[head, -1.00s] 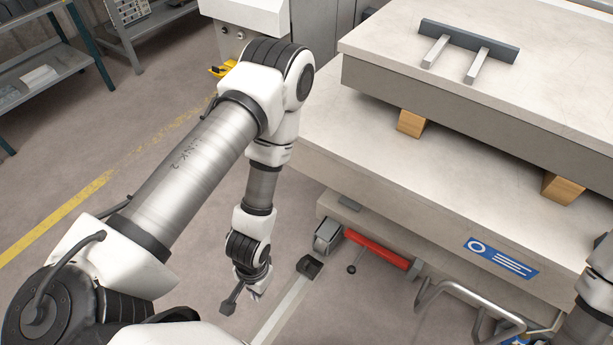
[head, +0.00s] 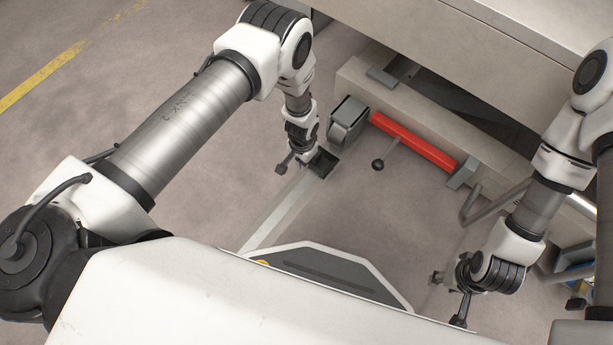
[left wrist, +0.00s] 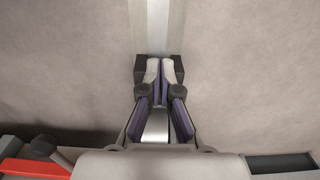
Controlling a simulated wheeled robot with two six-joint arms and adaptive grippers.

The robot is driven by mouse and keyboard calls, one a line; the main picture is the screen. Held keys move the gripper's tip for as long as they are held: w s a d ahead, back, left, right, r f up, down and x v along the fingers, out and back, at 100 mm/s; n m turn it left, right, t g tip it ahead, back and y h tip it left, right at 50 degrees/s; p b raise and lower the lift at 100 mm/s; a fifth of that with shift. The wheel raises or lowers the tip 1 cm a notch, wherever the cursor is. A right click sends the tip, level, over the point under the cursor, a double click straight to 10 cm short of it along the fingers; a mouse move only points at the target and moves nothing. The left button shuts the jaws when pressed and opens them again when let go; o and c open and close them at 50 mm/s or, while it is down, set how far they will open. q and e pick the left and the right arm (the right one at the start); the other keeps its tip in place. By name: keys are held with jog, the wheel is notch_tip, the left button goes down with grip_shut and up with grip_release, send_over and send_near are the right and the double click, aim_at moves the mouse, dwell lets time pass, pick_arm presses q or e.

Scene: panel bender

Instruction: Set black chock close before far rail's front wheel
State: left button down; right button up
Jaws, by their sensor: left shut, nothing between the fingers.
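The black chock (head: 324,163) sits on the floor at the end of a pale strip, a short gap from the grey-housed wheel (head: 347,124). My left gripper (head: 308,159) is low beside the chock, on the side away from the wheel. In the left wrist view my left gripper's fingertips (left wrist: 158,68) are together and empty. The dark chock (left wrist: 178,70) shows on both sides of them; its middle is hidden, and I cannot tell whether they touch. My right gripper (head: 440,279) is low at the right, too small to read.
A red bar (head: 414,141) with a black-knobbed lever (head: 379,164) runs right of the wheel, along a pale beam (head: 440,118). Bent metal tubing (head: 490,203) stands at the right. The pale floor strip (head: 275,212) leads toward my base. Floor to the left is clear.

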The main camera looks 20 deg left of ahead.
aim_at(322, 163)
pick_arm(q)
notch_tip(322, 163, down, 10)
jog(key=b, duration=0.6)
jog(key=shift+s+f, duration=0.1)
jog(key=shift+f, duration=0.15)
jog(key=w, duration=0.1)
jog(key=w+d+b, duration=0.1)
jog(key=w, duration=0.1)
jog(key=shift+w+d+r+b, duration=0.1)
jog(key=shift+w+b, duration=0.15)
jog(key=shift+b, duration=0.05)
jog(key=shift+w+d+r, duration=0.1)
jog(key=shift+w+r, duration=0.05)
jog(key=shift+w, duration=0.05)
